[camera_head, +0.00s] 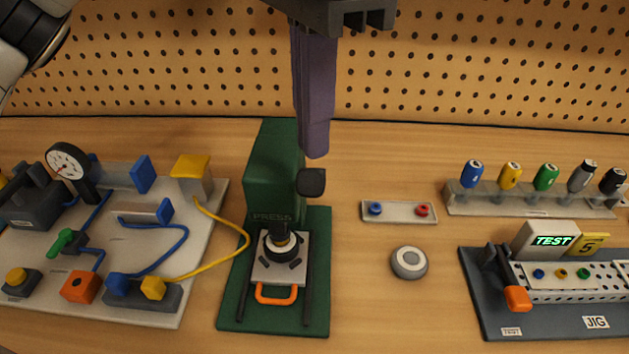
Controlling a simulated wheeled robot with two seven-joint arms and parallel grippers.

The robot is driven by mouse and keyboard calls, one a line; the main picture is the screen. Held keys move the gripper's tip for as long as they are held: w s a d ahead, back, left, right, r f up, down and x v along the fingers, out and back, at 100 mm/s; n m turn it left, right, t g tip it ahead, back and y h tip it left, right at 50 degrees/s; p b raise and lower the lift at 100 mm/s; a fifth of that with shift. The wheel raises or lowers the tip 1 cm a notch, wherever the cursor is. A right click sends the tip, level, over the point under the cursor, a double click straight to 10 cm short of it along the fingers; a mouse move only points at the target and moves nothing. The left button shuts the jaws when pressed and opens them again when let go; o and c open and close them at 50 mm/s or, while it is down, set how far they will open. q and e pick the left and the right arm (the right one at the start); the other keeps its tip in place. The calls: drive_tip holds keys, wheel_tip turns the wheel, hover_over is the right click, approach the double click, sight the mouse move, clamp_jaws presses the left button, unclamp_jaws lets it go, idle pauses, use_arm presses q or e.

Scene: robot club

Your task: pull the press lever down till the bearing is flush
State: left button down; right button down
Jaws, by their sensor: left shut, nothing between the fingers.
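The green press (273,160) stands upright on its green base at the picture's middle left. Its dark lever knob (311,182) sticks out at the right of the column. A dark round part with a brass-coloured centre, which seems to be the bearing (283,246), sits on a light plate with an orange handle (276,294). How deep it sits I cannot tell. My left gripper (315,152) points down from the top edge, its purple fingers shut and empty. The fingertips are just above the knob in the picture; whether they touch it I cannot tell. My right gripper is not in view.
A board with a gauge (68,162), hoses and valves lies left. A small tray (399,212) and a round grey puck (409,263) lie right of the press. A test jig (490,321) and a rack (530,205) stand far right. A pegboard (470,60) closes the back.

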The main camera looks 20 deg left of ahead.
sight(310, 170)
use_arm(q)
drive_tip(key=shift+w, duration=0.15)
drive_tip(key=shift+s, duration=0.3)
drive_tip(key=shift+s+d+f+b, duration=0.1)
drive_tip(key=shift+f+b, duration=0.2)
drive_tip(key=shift+b, duration=0.05)
drive_tip(key=shift+s+d+f+b, duration=0.15)
drive_tip(key=shift+s+f+b, duration=0.5)
drive_tip(key=shift+s+f, duration=0.05)
drive_tip(key=shift+s+d+f+b, duration=0.1)
drive_tip(key=shift+s+f+b, duration=0.25)
drive_tip(key=shift+f+b, duration=0.25)
drive_tip(key=shift+s+d+f+b, duration=0.1)
drive_tip(key=shift+s+f+b, duration=0.2)
drive_tip(key=shift+f+b, duration=0.25)
drive_tip(key=shift+f, duration=0.15)
